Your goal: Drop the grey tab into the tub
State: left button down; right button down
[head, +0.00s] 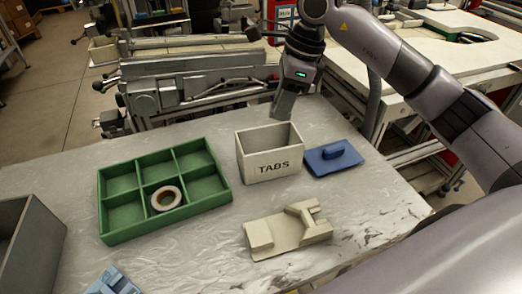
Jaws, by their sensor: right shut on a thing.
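The tub (268,168) is a beige open box marked TABS, upright near the middle of the table. My right gripper (281,112) reaches in from the upper right and points down, at the tub's back rim in the picture. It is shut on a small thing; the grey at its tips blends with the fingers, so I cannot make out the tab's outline. I cannot tell how far above the tub the tips are. The tub's floor is hidden by its front wall. My left gripper is out of view.
A green tray (150,236) with several compartments stands left of the tub, a tape reel (166,198) in a front one. A blue block with a handle (333,158) lies right of the tub. A beige fixture (287,232) is in front. A grey bin (38,240) stands far left.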

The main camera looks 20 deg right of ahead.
aim_at(281, 125)
notch_tip(281, 125, down, 6)
jog(key=b, duration=0.4)
jog(key=c, duration=0.8)
grip_release()
jog(key=shift+v, duration=3.6)
